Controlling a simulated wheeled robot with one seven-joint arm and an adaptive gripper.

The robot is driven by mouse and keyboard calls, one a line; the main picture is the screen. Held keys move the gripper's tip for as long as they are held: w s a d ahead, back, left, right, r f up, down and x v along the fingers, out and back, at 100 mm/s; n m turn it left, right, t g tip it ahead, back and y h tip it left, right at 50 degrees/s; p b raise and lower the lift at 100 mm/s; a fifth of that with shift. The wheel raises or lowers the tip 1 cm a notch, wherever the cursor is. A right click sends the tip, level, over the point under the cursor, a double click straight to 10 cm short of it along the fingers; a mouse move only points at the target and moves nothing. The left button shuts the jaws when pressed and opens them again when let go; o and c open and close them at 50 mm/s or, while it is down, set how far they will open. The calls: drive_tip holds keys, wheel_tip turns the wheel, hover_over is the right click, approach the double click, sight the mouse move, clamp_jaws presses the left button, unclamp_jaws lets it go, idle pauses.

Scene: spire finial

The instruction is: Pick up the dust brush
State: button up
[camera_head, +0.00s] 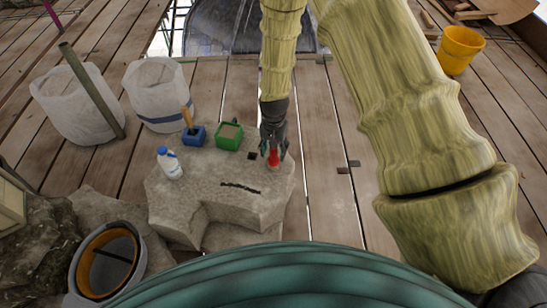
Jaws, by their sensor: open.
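No thing here is clearly a dust brush at this size. A red object (273,160) stands near the right end of the pale stone block (225,208). My gripper (273,153) points down right at the red object, with its open fingers around or just in front of it; I cannot tell if they touch. A wooden handle (187,117) sticks up from a small blue container (194,136) at the block's back left; its lower end is hidden. A thin dark strip (240,187) lies on the block's top.
A green box (229,136) and a small black piece (252,156) are left of my gripper. A white bottle with a blue cap (169,163) stands at the block's left. White sacks (158,92) stand behind, a yellow bucket (459,50) far right. Planks right of the block are mostly clear.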

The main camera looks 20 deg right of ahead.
clamp_jaws()
idle(0.3)
